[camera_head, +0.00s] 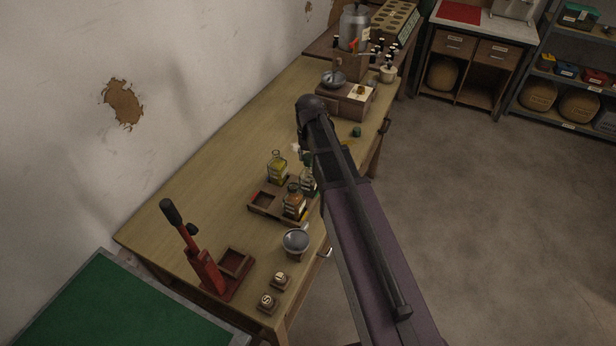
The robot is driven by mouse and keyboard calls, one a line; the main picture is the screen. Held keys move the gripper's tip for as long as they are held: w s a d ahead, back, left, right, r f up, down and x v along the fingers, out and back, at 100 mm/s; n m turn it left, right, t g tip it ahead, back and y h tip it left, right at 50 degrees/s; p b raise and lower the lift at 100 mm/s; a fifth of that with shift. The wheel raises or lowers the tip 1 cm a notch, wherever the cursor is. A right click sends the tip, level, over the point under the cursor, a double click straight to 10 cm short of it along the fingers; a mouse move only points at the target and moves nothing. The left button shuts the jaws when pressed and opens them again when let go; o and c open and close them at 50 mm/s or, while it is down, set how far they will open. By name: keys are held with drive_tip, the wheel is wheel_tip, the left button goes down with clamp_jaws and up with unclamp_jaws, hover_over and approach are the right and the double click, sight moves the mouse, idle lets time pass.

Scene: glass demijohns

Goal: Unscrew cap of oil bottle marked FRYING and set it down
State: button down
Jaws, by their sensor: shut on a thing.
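Several small glass bottles stand at a dark wooden tray (263,211) on the workbench. One holds yellow-green oil (277,174), one holds amber oil (294,204) and has a dark top, and a paler one (308,182) is partly covered by my arm. Their labels are too small to read, so I cannot tell which is marked FRYING. My arm rises from the lower right and bends above the bench, just right of and beyond the bottles. My gripper cannot be made out; the arm hides that area. Whether a cap is held is hidden.
A grey bowl (295,240) and a red lever press (205,270) stand at the near end of the bench (190,205). A small dark green object (356,132) lies beyond my arm. A wooden box (345,98) stands farther back. The bench's left side is clear.

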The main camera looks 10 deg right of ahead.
sight(309, 157)
drive_tip(key=shift+r+p, duration=0.55)
idle(0.8)
drive_tip(key=shift+r+p, duration=1.8)
drive_tip(key=shift+r, duration=0.05)
drive_tip(key=shift+f, duration=0.1)
drive_tip(key=shift+f+b, duration=0.55)
drive_tip(key=shift+b, duration=0.05)
drive_tip(key=shift+s, duration=0.15)
